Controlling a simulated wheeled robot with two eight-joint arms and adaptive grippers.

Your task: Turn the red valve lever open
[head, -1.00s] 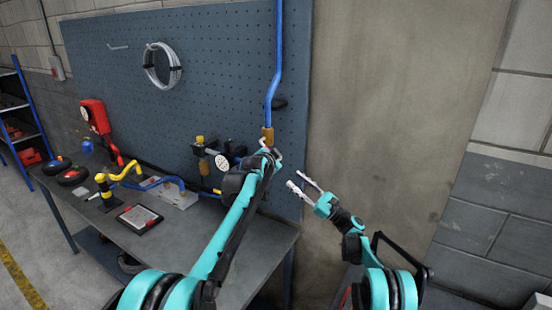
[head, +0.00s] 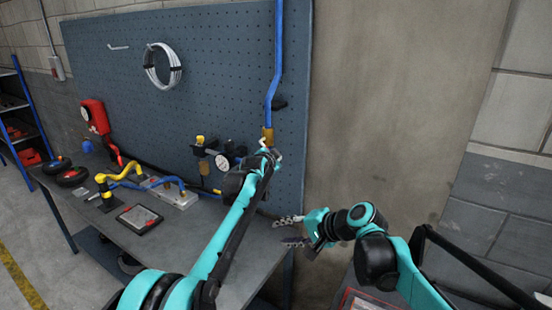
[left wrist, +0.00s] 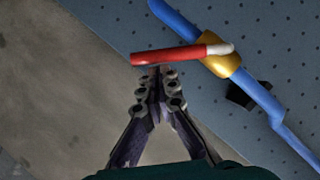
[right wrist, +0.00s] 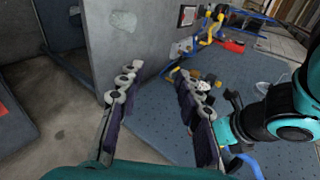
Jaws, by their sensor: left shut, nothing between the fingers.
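The red valve lever (left wrist: 175,54) lies nearly level across the left wrist view, its pale end joined to a brass valve body (left wrist: 222,65) on a blue pipe (left wrist: 262,98). My left gripper (left wrist: 156,72) is shut and empty, its tips right at the lever's lower edge; I cannot tell whether they touch it. In the head view the brass valve (head: 268,136) shows just above my left gripper (head: 272,152), and the lever cannot be made out. My right gripper (head: 283,232) is open and empty, low and right of the valve, fingers pointing left.
The blue pipe (head: 274,70) runs up the pegboard (head: 225,60). The workbench (head: 90,225) below holds a tablet-like panel (head: 139,218), yellow and blue pipework (head: 104,185) and a gauge (head: 222,162). Bare wall (head: 400,110) is to the right.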

